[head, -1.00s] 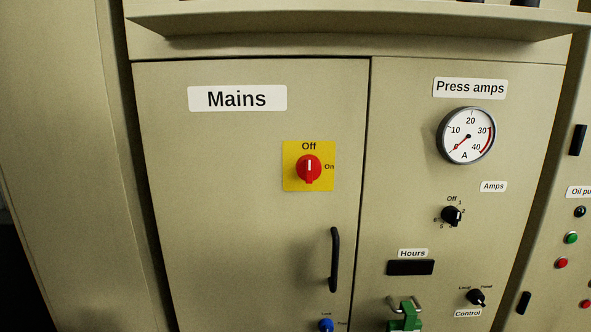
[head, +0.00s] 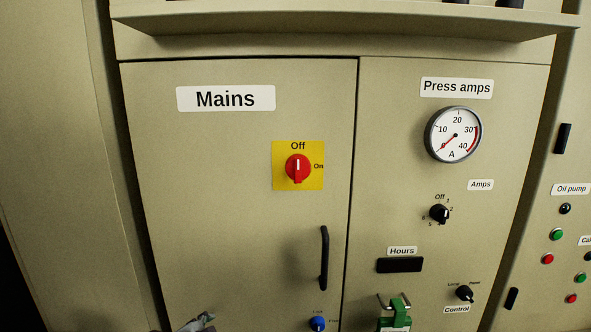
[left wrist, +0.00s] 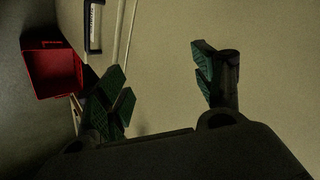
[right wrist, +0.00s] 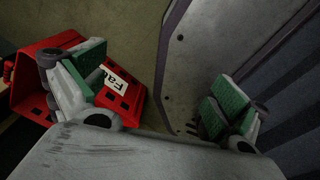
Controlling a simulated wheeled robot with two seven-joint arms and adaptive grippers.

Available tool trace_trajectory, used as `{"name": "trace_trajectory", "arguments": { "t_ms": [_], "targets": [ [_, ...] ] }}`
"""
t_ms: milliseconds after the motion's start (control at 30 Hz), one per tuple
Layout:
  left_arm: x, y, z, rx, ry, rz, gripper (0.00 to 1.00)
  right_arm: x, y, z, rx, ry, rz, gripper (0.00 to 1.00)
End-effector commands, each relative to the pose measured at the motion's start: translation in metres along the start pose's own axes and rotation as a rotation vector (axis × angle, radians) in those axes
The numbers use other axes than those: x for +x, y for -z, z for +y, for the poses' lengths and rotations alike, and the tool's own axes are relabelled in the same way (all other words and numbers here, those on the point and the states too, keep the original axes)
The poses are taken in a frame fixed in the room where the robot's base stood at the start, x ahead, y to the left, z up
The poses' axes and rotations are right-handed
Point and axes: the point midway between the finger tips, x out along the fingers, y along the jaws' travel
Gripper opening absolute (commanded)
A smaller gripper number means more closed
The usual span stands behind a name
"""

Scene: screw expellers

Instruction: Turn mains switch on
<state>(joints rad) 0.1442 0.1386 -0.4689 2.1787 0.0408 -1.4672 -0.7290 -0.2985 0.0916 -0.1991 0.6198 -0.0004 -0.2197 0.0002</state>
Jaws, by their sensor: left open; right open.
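The mains switch is a red rotary knob (head: 298,167) on a yellow plate (head: 314,182), below the white Mains label (head: 226,98) on the cabinet door. Its white line stands vertical at Off; On is marked to its right. A grey part, apparently of my left gripper (head: 200,323), shows at the bottom edge of the head view, below and left of the switch and apart from it. In the left wrist view my left gripper (left wrist: 163,88) is open and empty.
A black door handle (head: 324,258) and a blue knob (head: 318,323) are below the switch. The Press amps gauge (head: 453,135) is to the right. A ledge (head: 350,20) juts out above. Red bins show in the left wrist (left wrist: 50,70) and right wrist (right wrist: 125,100) views.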

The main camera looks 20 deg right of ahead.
Motion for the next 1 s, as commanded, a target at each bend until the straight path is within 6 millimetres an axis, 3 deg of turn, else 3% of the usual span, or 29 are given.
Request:
{"name": "trace_trajectory", "arguments": {
  "t_ms": [200, 533, 1000],
  "targets": [
    [-0.027, 0.044, -0.029, 0.187, 0.063, 0.050, 0.68, 0.000, 0.001, -0.004, 0.002, 0.004, 0.001, 0.99],
    [-0.067, 0.097, -0.058, 0.448, 0.156, 0.091, 0.68, -0.001, 0.003, -0.017, 0.008, 0.017, 0.003, 0.99],
    [-0.131, 0.164, -0.086, 0.835, 0.309, 0.105, 0.68, -0.002, 0.000, -0.004, 0.002, 0.004, 0.000, 0.99]
  ]
}}
